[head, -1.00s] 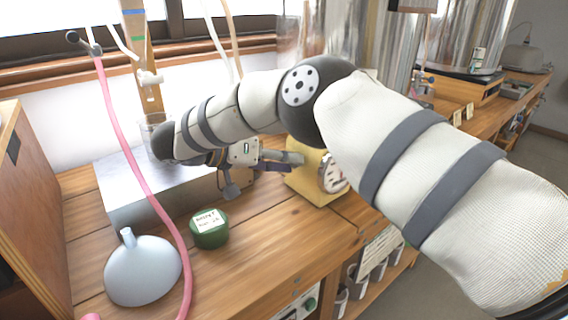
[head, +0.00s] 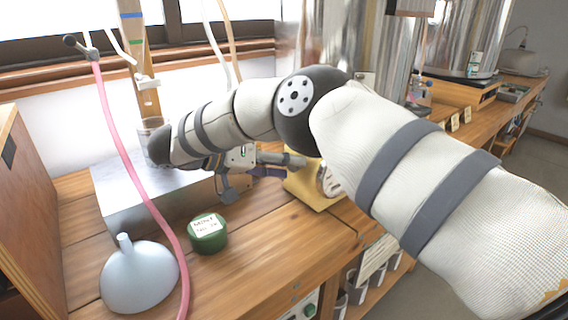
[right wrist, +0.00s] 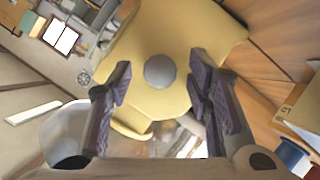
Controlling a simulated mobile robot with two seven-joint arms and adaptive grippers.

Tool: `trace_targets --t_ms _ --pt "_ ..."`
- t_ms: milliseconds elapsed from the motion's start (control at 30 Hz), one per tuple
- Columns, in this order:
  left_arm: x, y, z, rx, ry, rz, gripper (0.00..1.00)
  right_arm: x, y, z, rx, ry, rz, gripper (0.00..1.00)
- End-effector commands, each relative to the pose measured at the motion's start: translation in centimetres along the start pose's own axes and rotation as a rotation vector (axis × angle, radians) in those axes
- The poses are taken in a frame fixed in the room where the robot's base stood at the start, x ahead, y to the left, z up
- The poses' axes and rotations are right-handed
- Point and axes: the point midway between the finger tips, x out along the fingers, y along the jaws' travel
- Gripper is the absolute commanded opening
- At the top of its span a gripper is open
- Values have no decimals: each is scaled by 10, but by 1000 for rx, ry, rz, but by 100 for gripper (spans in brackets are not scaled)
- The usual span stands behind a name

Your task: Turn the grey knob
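The grey knob (right wrist: 160,71) shows in the right wrist view as a small round knob on a yellow housing (right wrist: 184,32). In the head view the yellow housing (head: 309,190) stands on the wooden bench with a round dial (head: 330,179) on its right side. The knob cannot be made out there. My right gripper (head: 296,167) is open beside the housing. In the right wrist view its two dark fingers lie left and right of the knob, with a gap on both sides. My left gripper is not in view.
A metal box (head: 122,200) stands behind my right gripper, with a glass beaker (head: 151,127) at its back. A green labelled jar (head: 208,234), a pale funnel (head: 139,277) and a pink hose (head: 140,180) are in front. Bare bench lies right of the jar.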

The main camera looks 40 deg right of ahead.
Motion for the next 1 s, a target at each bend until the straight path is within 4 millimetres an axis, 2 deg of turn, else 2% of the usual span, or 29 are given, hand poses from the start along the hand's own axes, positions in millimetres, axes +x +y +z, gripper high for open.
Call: trace_targets --t_ms 133,333,500,1000 --pt "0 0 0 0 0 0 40 -8 0 0 0 2 -1 46" --pt "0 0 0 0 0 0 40 -52 -1 1 2 2 -3 46" --pt "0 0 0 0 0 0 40 -72 0 0 2 1 0 46" --pt "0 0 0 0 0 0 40 -75 0 0 0 0 0 46"
